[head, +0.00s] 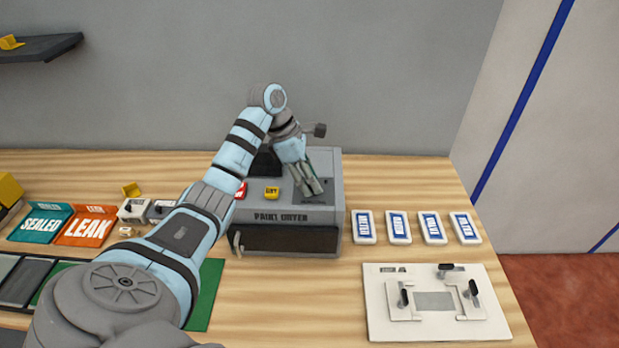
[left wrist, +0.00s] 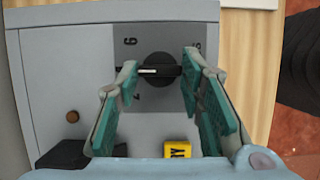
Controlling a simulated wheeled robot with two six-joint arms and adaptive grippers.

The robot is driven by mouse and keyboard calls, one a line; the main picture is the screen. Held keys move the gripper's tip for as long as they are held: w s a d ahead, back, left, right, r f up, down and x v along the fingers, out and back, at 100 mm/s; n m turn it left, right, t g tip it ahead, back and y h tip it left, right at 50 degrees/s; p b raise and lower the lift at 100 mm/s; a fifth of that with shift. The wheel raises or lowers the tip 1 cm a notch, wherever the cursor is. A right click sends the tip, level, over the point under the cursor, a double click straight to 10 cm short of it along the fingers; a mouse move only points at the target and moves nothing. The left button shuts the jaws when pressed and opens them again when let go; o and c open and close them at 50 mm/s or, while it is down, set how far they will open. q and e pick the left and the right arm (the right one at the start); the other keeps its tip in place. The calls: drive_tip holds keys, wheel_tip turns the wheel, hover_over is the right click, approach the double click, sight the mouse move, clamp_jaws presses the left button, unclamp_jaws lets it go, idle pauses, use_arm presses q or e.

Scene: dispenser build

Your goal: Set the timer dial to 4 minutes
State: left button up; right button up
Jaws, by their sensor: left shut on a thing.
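The timer dial (left wrist: 160,72) is a dark round knob on a grey panel on top of the grey machine (head: 333,217). A white mark on the knob points left in the left wrist view. Dark figures stand around the knob; a 6 is at upper left and the others are partly hidden. My left gripper (head: 312,190) reaches down onto the top of the machine. In the left wrist view its green-padded fingers (left wrist: 160,70) stand on both sides of the knob, shut on it. In the head view the dial is hidden by the gripper. My right gripper is not in view.
Teal (head: 40,223) and orange (head: 86,226) labelled areas lie left.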

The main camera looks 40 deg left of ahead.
use_arm(q)
drive_tip(key=o, duration=1.2)
drive_tip(key=shift+w+d, duration=0.1)
drive_tip(key=shift+c, duration=0.2)
drive_tip(key=v, duration=0.5)
drive_tip(key=shift+r, duration=0.15)
drive_tip(key=s+a, duration=0.2)
drive_tip(key=a, duration=0.1)
drive_tip(key=s+a, duration=0.5)
drive_tip(key=a, duration=0.1)
drive_tip(key=shift+s+a+f, duration=0.2)
drive_tip(key=shift+a, duration=0.2)
drive_tip(key=shift+w+d, duration=0.1)
